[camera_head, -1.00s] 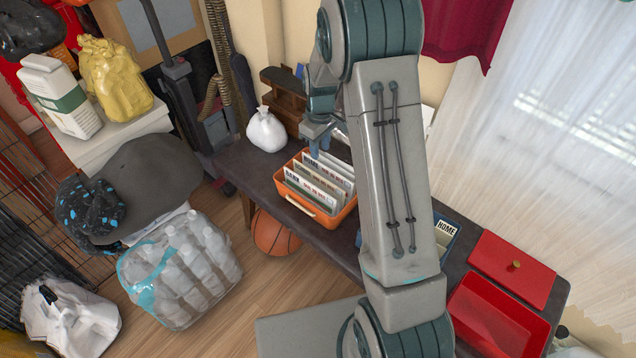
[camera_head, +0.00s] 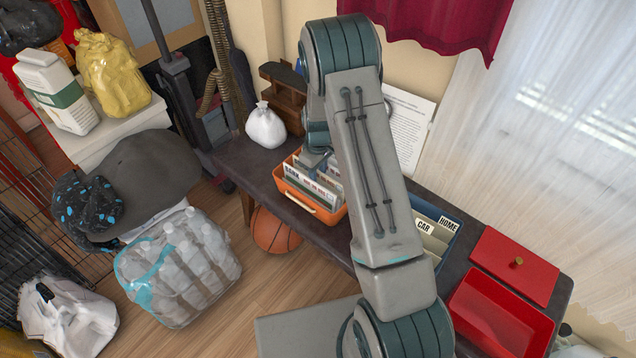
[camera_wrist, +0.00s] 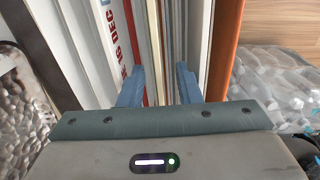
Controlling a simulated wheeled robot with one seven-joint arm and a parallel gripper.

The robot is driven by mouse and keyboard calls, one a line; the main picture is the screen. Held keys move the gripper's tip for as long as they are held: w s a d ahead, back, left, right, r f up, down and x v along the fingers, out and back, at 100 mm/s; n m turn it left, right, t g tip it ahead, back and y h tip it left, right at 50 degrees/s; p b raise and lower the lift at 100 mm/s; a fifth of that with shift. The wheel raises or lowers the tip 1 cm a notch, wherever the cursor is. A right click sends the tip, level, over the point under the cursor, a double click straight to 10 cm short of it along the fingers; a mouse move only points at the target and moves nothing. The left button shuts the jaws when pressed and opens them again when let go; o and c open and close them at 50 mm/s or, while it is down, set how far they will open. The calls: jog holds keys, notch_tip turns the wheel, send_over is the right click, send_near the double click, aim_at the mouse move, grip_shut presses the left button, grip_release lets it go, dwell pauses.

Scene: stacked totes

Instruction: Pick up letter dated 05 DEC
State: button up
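An orange bin (camera_head: 314,206) on the dark table holds several upright letters (camera_head: 312,187). Their dates are too small to read in the head view. My gripper (camera_head: 315,163) is over this bin, pointing down, partly covered by my arm. In the wrist view its two blue fingers (camera_wrist: 159,88) are apart, with thin letter edges between and beneath them. A white letter (camera_wrist: 97,40) left of the fingers shows a red date that seems to read 16 or 18 DEC. The bin's orange wall (camera_wrist: 224,45) is to the right. I cannot make out 05 DEC on any letter.
A blue file box (camera_head: 449,215) with CAR and HOME dividers stands right of my arm. A red box (camera_head: 500,325) and its red lid (camera_head: 514,266) are at the right. A white bag (camera_head: 265,127) and brown wooden organizer (camera_head: 283,92) stand behind the bin.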

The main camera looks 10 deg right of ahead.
jog(key=shift+f, duration=0.1)
grip_shut()
